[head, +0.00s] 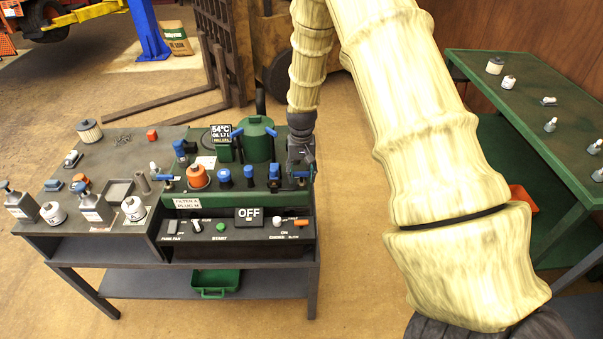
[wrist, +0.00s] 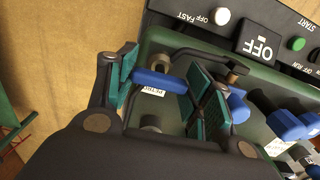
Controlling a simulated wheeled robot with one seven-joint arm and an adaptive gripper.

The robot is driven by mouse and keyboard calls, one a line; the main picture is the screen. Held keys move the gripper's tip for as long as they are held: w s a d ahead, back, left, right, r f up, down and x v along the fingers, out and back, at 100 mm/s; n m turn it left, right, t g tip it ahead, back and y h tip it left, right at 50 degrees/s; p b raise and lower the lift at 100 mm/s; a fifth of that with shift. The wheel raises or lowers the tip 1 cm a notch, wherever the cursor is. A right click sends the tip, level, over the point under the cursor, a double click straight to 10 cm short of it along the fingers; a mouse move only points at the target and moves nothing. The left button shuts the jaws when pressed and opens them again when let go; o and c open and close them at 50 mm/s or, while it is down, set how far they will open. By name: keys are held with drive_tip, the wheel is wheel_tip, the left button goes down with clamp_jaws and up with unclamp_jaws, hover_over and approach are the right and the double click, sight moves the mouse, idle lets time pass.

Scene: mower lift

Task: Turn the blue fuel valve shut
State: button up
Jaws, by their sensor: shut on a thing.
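The blue fuel valve handle (wrist: 160,80) is a short blue lever on the green machine, with a small white label beside it. In the wrist view my gripper (wrist: 167,88) has its green-padded fingers on either side of the handle and is shut on it. In the head view my gripper (head: 301,157) points down at the right end of the green machine (head: 188,202). The blue handle (head: 301,174) shows just below it, partly hidden. The lever's exact angle is hard to tell in the head view.
Other blue knobs (head: 249,172) and an orange cap (head: 197,176) stand close to the left. The front panel has an OFF display (head: 249,215) and a green start button (head: 221,227). A green bench (head: 530,110) stands at right. Several bottles and jars crowd the table's left side.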

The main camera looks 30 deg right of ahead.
sight(301, 172)
drive_tip(key=shift+w+d+r, duration=0.1)
drive_tip(key=shift+w, duration=0.05)
idle(0.3)
drive_tip(key=o, duration=1)
drive_tip(key=shift+o, duration=0.2)
wheel_tip(301, 172, up, 12)
idle(0.4)
